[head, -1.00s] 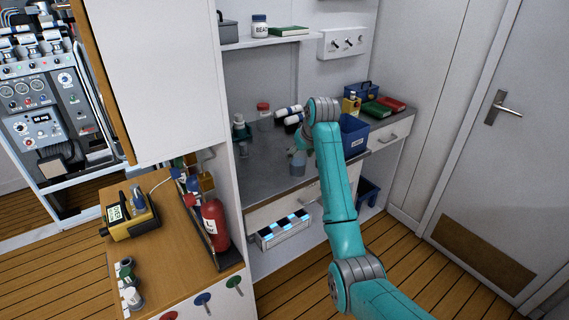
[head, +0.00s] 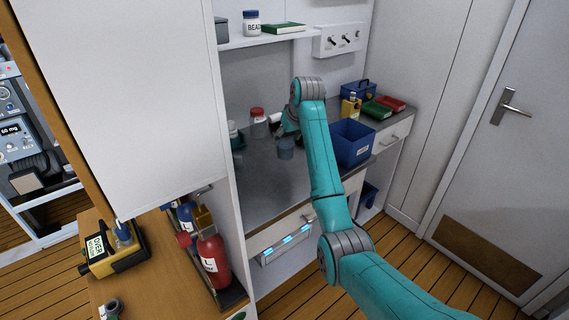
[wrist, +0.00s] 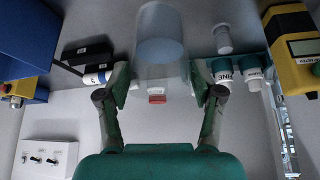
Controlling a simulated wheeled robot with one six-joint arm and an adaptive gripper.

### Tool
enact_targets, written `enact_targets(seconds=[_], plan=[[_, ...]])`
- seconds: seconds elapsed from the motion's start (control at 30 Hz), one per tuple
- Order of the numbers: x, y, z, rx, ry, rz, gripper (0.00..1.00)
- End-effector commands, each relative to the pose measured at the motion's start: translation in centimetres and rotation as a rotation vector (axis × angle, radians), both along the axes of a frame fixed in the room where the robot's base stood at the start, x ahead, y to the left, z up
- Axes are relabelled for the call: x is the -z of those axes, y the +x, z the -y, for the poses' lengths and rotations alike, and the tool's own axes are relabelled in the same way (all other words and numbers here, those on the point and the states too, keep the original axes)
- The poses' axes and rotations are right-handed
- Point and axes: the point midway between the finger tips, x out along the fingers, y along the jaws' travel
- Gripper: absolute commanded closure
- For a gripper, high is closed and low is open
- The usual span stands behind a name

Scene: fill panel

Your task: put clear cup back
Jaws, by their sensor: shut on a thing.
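The clear cup (wrist: 160,45) is a see-through tumbler with a bluish tint, between the two fingers of my gripper (wrist: 161,88) in the wrist view. My gripper is shut on it. In the head view the cup (head: 286,149) hangs below my gripper (head: 287,132), over the grey counter (head: 262,190). Whether its base touches the counter cannot be told. The upper arm end hides part of the gripper and the counter's back.
A red-capped jar (head: 257,122) and teal-capped bottles (wrist: 226,75) stand behind and left of the cup. Black and white bottles (wrist: 95,75) are close by. A blue bin (head: 352,143) is to the right. The front-left counter is clear.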

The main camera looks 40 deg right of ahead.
Motion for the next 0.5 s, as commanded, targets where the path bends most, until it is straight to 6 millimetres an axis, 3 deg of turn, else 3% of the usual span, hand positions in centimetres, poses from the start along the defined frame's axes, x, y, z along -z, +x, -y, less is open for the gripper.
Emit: enact_targets(seconds=[0.2,0.5], plan=[[3.9,-0.1,0.0,0.000,0.001,-0.003,0.74],[6.9,0.0,0.0,0.000,0.000,-0.002,0.74]])
